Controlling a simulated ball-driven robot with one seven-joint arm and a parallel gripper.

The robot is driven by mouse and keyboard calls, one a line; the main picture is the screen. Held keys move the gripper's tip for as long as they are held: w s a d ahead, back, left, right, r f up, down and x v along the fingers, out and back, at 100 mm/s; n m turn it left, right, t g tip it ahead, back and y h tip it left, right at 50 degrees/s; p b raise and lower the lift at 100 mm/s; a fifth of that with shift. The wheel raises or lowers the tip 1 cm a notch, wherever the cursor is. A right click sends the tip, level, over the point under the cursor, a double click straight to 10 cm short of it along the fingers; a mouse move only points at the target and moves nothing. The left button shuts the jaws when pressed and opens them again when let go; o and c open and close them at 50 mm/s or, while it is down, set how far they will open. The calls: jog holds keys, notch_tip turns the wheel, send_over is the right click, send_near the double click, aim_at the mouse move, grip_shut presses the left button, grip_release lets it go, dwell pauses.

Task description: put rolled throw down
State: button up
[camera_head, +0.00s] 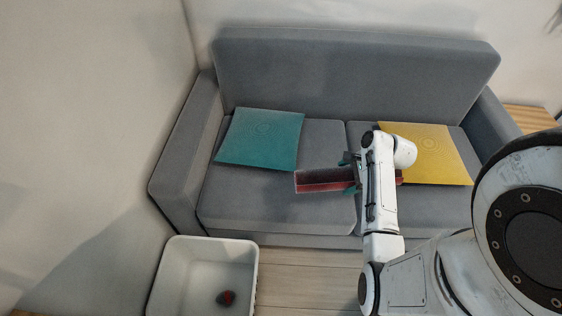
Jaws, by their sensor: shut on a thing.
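The rolled throw (322,181) is a long dark red roll. It lies crosswise in my gripper (352,174), above or on the front of the grey sofa's (355,70) seat; I cannot tell whether it touches the cushion. My gripper is shut on the throw near its middle. My arm's white links hide part of the gripper and part of the throw, and a short red end shows to the right of the arm.
A teal cushion (262,138) lies on the left seat and a yellow cushion (432,152) on the right seat. A white bin (181,275) stands on the floor at front left, with a dark and red object (227,298) inside. A wooden surface (530,118) is at right.

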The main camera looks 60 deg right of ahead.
aim_at(326, 180)
jog(key=s, duration=0.1)
jog(key=s+d+m, duration=0.1)
jog(key=shift+s+r+h, duration=0.2)
jog(key=shift+s+h, duration=0.1)
jog(key=shift+h, duration=0.1)
jog(key=shift+m, duration=0.3)
jog(key=w+f, duration=0.1)
jog(key=w, duration=0.2)
jog(key=w+a+f+b, duration=0.1)
jog(key=w+f, duration=0.1)
jog(key=w+a+f+b, duration=0.1)
jog(key=w, duration=0.2)
jog(key=shift+w+a+f, duration=0.2)
jog(key=shift+w+f, duration=0.05)
jog(key=shift+w, duration=0.1)
jog(key=w+f, duration=0.2)
jog(key=w+a+f+b, duration=0.1)
jog(key=w+f, duration=0.1)
jog(key=shift+f+b, duration=0.3)
jog(key=shift+f, duration=0.1)
notch_tip(326, 180, down, 4)
jog(key=shift+w+r+b, duration=0.15)
jog(key=shift+r+b, duration=0.05)
jog(key=shift+b, duration=0.4)
jog(key=shift+a, duration=0.1)
jog(key=o, duration=1.1)
